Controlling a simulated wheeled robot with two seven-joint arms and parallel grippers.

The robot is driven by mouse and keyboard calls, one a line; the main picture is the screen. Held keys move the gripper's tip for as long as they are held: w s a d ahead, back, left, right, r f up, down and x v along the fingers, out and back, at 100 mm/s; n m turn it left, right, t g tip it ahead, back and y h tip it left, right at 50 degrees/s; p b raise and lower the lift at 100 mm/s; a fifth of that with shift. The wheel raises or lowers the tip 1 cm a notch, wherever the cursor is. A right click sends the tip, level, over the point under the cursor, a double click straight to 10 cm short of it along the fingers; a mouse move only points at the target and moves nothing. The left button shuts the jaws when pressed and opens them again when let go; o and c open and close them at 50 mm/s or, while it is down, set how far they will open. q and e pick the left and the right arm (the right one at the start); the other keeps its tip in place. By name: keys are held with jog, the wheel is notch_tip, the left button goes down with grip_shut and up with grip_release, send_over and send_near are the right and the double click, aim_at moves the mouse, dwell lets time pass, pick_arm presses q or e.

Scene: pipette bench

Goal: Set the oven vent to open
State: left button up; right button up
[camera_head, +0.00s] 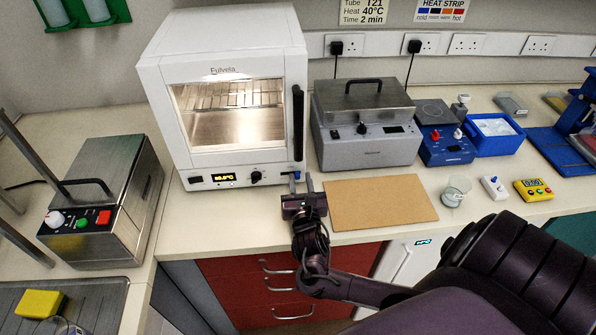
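The white oven (158,85) stands on the bench left of centre, door closed, its lit chamber showing through the window. Its lower front panel has a small display (224,177), a black knob (256,177) and a small blue-tipped part (296,175) at the right end. That part may be the vent control; it is too small to read its setting. My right gripper (301,186) is just in front of and below this part, its two fingers apart with nothing seen between them. I cannot tell whether it touches the oven. My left gripper is not in view.
A tan board (380,203) lies right of my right gripper. A grey lidded bath (365,140) stands behind the board. A glass beaker (455,190) and yellow timer (533,190) are farther right. A steel device (118,195) stands left of the oven. Red drawers (235,285) are below.

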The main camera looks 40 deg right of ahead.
jog(key=shift+o, duration=0.4)
jog(key=shift+a, duration=0.1)
jog(key=shift+s+a+f, duration=0.1)
jog(key=shift+s+a, duration=0.15)
jog(key=shift+s, duration=0.1)
jog(key=b+v, duration=0.1)
jog(key=v, duration=0.6)
jog(key=shift+d, duration=0.15)
